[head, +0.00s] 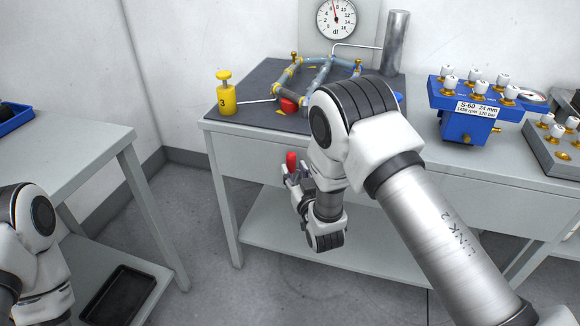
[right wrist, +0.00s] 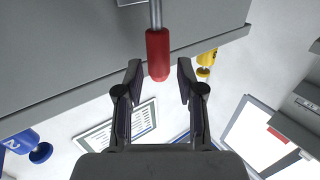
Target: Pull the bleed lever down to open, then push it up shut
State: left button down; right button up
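The lever's red handle (head: 291,162) shows in front of the bench's front panel, below the top's front edge. In the right wrist view the red grip (right wrist: 158,52) sits on a thin metal rod. My right gripper (right wrist: 159,76) is open, with one finger on each side of the grip's free end and gaps visible on both sides. In the head view the right gripper (head: 298,178) is beside the handle, partly hidden by my own arm. The rod's mount is mostly out of view. My left gripper is not in view; only part of the left arm shows.
On the bench (head: 250,146), a yellow cylinder (head: 227,96) marked 3 stands left of a pipe rig (head: 320,72) with a dial gauge (head: 336,18) behind. A blue valve block (head: 462,112) stands right. A lower shelf (head: 262,232) lies below. Floor between the benches is clear.

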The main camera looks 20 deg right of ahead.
aim_at(293, 165)
jog(key=w, duration=0.4)
jog(key=shift+w+d+f, duration=0.1)
jog(key=shift+w+f, duration=0.05)
jog(key=shift+w, duration=0.05)
jog(key=shift+c, duration=0.3)
